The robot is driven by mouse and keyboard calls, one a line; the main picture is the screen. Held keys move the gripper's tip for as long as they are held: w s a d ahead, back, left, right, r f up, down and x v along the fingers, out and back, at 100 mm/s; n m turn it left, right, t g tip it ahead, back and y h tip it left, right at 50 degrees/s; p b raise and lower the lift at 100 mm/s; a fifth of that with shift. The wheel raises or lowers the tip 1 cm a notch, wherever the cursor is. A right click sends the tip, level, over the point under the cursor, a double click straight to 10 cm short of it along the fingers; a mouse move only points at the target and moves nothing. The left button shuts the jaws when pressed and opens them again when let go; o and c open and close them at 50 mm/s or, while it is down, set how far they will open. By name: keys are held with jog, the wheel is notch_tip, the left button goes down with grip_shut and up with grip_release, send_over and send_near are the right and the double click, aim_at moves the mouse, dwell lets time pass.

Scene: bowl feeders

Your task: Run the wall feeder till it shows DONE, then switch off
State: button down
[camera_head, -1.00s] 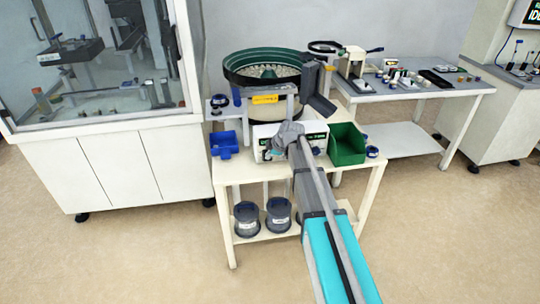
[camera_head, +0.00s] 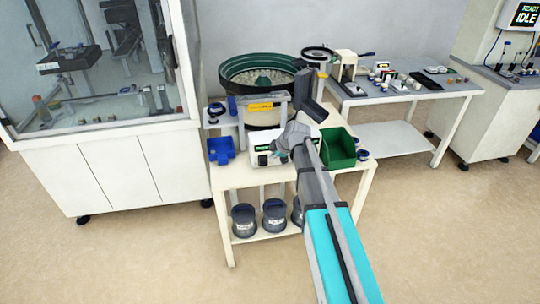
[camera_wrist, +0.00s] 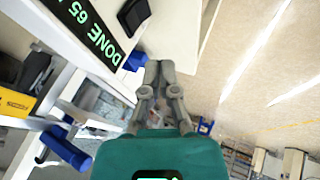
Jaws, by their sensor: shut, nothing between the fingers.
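A black knob or switch (camera_wrist: 133,14) sits on the white face beside the display. My gripper (camera_wrist: 158,66) is shut and empty, below that switch in the wrist view. In the head view my gripper (camera_head: 276,150) is at the box front; contact is unclear.
A blue bin (camera_head: 221,150) and a green bin (camera_head: 340,148) flank the control box. Dark lidded pots (camera_head: 244,220) stand on the lower shelf. A glazed cabinet (camera_head: 110,160) is at left. A separate screen (camera_head: 524,16) at far right reads "READY IDLE".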

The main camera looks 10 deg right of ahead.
aim_at(263, 161)
jog(key=shift+p+v, duration=1.25)
jog(key=shift+v, duration=0.6)
jog(key=shift+w+d+f, duration=0.1)
jog(key=shift+d+f+g+b, duration=0.35)
jog(key=shift+f+g+b, duration=0.1)
jog(key=shift+f, duration=0.1)
jog(key=b+x, duration=0.8)
jog(key=x, duration=0.2)
jog(key=shift+b, duration=0.35)
jog(key=shift+w+a+f+b, duration=0.1)
jog(key=shift+w+f+b, duration=0.15)
jog(key=shift+w, duration=0.35)
jog(key=shift+w+d+f+b, duration=0.1)
jog(key=shift+w+f+b, duration=0.1)
jog(key=shift+w, duration=0.35)
jog(key=shift+w+a+f+b, duration=0.1)
jog(key=shift+w+f+b, duration=0.15)
jog(key=shift+w, duration=0.35)
